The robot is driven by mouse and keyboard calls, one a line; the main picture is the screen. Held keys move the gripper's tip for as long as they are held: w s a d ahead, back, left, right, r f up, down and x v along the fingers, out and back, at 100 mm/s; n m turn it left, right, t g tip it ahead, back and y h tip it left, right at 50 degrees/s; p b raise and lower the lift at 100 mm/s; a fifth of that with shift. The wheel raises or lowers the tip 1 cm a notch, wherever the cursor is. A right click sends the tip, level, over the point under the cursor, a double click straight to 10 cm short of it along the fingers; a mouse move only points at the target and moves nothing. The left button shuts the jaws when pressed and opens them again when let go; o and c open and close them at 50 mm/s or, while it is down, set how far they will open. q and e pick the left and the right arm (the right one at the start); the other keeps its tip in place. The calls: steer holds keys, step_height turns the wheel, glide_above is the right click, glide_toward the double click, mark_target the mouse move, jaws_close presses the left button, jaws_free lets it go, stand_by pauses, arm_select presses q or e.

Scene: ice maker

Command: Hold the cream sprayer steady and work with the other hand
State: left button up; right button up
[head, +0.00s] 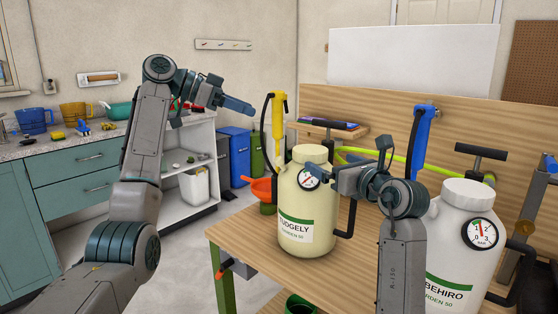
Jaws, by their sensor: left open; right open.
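The cream sprayer (303,218) stands upright on the wooden bench, with a green-striped label and a round gauge on its shoulder. Its yellow spray wand (279,120) with a black hose stands up behind its left side. My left gripper (250,108) is open, raised in the air just left of the wand, its fingers pointing right. My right gripper (312,170) is open at the upper right of the cream sprayer, its fingers overlapping the shoulder by the gauge. I cannot tell whether it touches. My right arm hides part of the sprayer's right side.
A white sprayer (455,245) with a gauge and black pump handle stands at the right, and a blue wand (423,140) stands behind. The bench front (345,275) between the sprayers is mostly clear.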

steer(key=shift+s+d, duration=0.15)
steer(key=shift+s, duration=0.1)
stand_by(0.3)
